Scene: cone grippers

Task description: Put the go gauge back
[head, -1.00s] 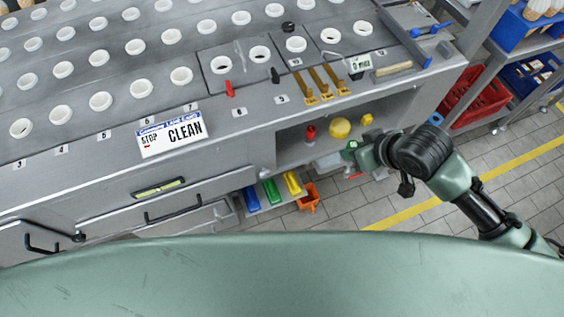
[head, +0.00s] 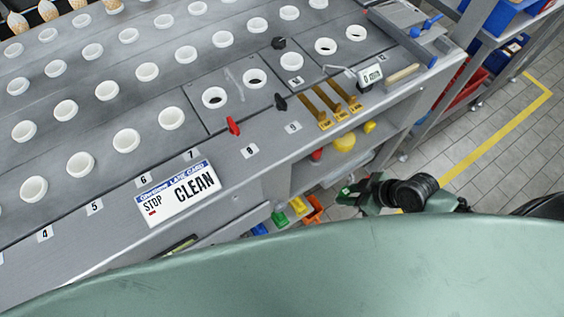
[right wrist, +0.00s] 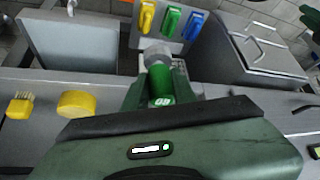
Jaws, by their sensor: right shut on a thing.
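The go gauge (right wrist: 161,88) is a green cylinder marked "GO" with a silver-grey end. In the right wrist view it sits between the fingers of my right gripper (right wrist: 158,82), which is shut on it. In the head view my right gripper (head: 354,194) is beside the front of the bench, below the open shelf and right of the coloured pieces. Only a small green part of the gauge shows there. My left gripper is not in view.
Yellow (right wrist: 147,16), green (right wrist: 171,21) and blue (right wrist: 193,25) pieces are beyond the gauge. Tiled floor (head: 500,125) lies right.

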